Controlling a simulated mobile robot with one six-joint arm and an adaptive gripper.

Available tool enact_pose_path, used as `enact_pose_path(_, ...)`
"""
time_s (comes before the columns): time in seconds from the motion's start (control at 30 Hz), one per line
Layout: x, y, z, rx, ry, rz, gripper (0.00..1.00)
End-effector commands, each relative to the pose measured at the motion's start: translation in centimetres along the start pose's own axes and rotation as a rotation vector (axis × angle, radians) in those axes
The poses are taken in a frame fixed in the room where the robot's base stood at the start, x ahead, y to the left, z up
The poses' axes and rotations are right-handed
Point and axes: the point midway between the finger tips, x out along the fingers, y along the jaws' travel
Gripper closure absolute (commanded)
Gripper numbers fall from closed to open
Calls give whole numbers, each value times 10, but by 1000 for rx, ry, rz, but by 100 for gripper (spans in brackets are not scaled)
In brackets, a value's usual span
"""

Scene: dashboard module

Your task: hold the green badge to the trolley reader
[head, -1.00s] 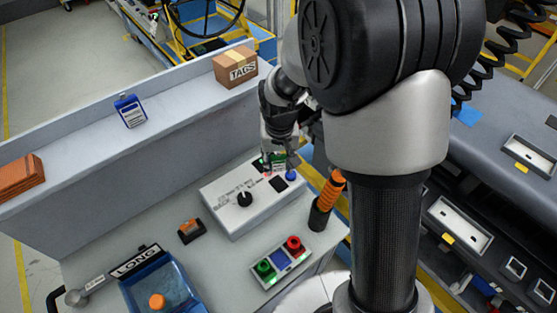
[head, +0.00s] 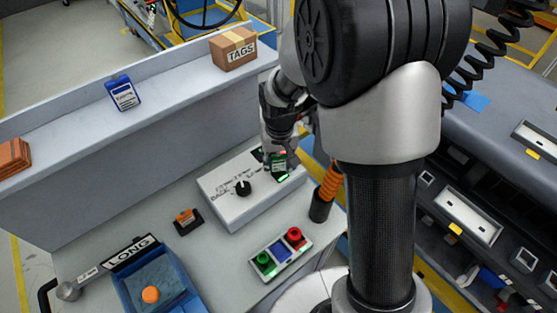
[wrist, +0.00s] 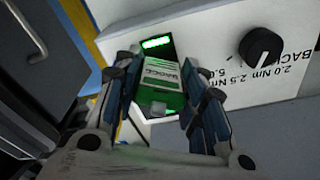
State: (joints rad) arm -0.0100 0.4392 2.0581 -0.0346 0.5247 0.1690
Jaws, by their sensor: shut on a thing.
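My gripper (wrist: 165,95) is shut on the green badge (wrist: 166,75), which has a white printed label. In the head view the badge (head: 278,163) shows at the fingertips, over the right end of a white control box (head: 225,195). The badge is at a dark reader panel (wrist: 168,52) on that box, just beside a bar lit bright green (wrist: 156,43). The green glow (head: 283,178) also shows in the head view. I cannot tell whether badge and panel touch. The fingers hide part of the panel.
The box has a black knob (head: 243,188) with torque markings. Near it are a button panel (head: 281,250), an orange-handled tool in a black holder (head: 320,205) and a blue bin (head: 130,285). A TAGS carton (head: 233,49) and a blue-white badge (head: 123,93) are on the ledge.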

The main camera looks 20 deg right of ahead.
Motion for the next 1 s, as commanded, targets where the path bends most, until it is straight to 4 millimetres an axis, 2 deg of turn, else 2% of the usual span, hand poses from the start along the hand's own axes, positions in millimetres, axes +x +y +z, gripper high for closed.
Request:
enact_pose_path(0.53,-3,0,-1,0,0,0,82)
enact_pose_path(1.0,-40,0,-5,0,1,0,82)
